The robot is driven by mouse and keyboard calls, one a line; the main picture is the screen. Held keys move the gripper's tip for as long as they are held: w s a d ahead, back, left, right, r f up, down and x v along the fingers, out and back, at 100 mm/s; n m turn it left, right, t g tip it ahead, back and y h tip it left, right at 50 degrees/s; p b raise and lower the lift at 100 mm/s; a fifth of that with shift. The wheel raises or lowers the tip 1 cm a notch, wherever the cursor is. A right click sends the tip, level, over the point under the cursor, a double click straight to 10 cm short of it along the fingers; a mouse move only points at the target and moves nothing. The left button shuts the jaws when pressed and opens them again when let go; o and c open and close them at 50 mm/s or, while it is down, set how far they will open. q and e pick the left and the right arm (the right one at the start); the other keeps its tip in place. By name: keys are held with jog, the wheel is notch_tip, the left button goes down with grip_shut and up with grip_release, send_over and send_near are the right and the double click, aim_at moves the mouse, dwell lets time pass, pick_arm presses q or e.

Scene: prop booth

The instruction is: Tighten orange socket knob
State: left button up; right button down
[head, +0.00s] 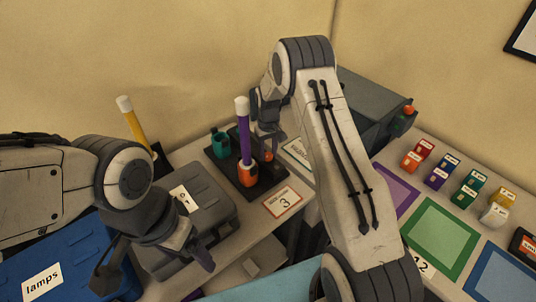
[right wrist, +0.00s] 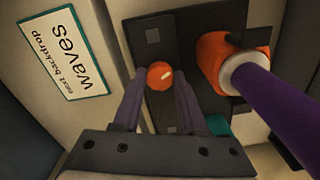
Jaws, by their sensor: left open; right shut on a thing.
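The orange socket (head: 248,175) stands on a black base plate (head: 262,186) and holds an upright purple tube (head: 243,135) with a white top. It also shows in the right wrist view (right wrist: 212,62), the tube's pale end in it. The small round orange knob (head: 268,156) is beside the socket. In the right wrist view the knob (right wrist: 160,76) sits between the fingertips of my right gripper (right wrist: 158,92), which is shut on it. My left gripper (head: 155,266) is open and empty over the grey case, away from the socket.
A teal socket (head: 219,145) shares the base. A grey case (head: 205,190), a blue lamps case (head: 85,272) and a yellow tube (head: 133,122) are at left. A number 3 card (head: 283,202) lies in front. Several coloured blocks (head: 436,172) and mats are at right.

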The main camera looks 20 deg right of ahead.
aim_at(268, 155)
jog(key=m+b, duration=0.1)
jog(key=m, duration=0.3)
jog(key=shift+m, duration=0.3)
jog(key=m, duration=0.4)
jog(key=shift+m+b, duration=0.3)
jog(key=shift+m, duration=0.1)
jog(key=shift+r, duration=0.1)
jog(key=shift+c, duration=2.2)
grip_release()
notch_tip(268, 155, up, 10)
jog(key=b, duration=0.2)
jog(key=shift+r, duration=0.2)
